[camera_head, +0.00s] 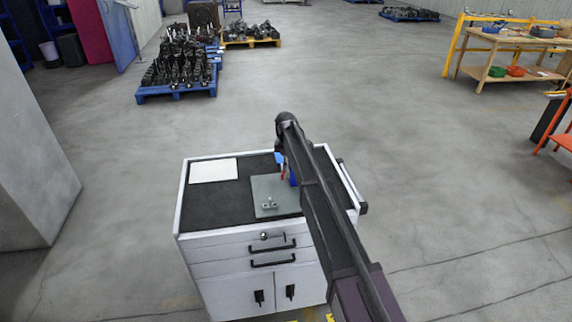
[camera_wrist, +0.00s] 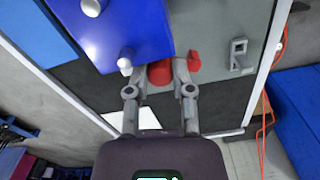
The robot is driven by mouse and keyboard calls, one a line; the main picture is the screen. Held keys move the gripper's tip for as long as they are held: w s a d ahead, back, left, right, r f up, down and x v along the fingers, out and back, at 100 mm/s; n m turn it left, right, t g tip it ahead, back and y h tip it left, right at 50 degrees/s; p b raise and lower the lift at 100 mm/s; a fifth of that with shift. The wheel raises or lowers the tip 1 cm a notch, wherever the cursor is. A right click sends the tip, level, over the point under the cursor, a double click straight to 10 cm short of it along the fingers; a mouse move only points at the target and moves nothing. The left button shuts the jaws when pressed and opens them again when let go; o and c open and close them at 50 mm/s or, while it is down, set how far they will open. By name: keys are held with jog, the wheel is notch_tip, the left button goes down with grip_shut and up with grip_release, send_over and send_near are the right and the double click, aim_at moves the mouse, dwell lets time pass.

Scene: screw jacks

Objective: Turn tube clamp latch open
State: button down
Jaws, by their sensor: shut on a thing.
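My gripper (camera_wrist: 158,78) points down at the cabinet top, with its two fingers closed about a red latch part (camera_wrist: 160,73). More red (camera_wrist: 193,60) shows just right of the right finger. The latch is beside a blue block (camera_wrist: 110,28) with pale round knobs on it. In the head view, a little red (camera_head: 283,173) and blue (camera_head: 292,178) show beside my arm, which hides most of the clamp and my fingers. How far the latch is turned cannot be told.
The clamp stands over a grey plate (camera_head: 270,205) with a small grey bracket (camera_wrist: 238,56). The cabinet's dark top (camera_head: 215,205) has a white sheet (camera_head: 213,170) at back left and clear room in front of it. Pallets with black parts (camera_head: 180,75) stand far behind.

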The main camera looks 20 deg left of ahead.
dwell(0.4)
jog(key=shift+c, duration=2.4)
grip_release()
jog(key=shift+n, duration=0.3)
jog(key=n, duration=0.4)
jog(key=shift+n, duration=0.4)
notch_tip(320, 180, up, 14)
jog(key=p, duration=1.4)
jog(key=s+d+f+m+b, duration=0.3)
jog(key=d+m, duration=0.1)
jog(key=d, duration=0.5)
jog(key=s+d+f+m+b, duration=0.3)
jog(key=d+m, duration=0.1)
jog(key=d, duration=0.6)
jog(key=s+d+f+m+b, duration=0.3)
jog(key=s+d+m, duration=0.1)
jog(key=d, duration=0.6)
jog(key=shift+d+f, duration=0.1)
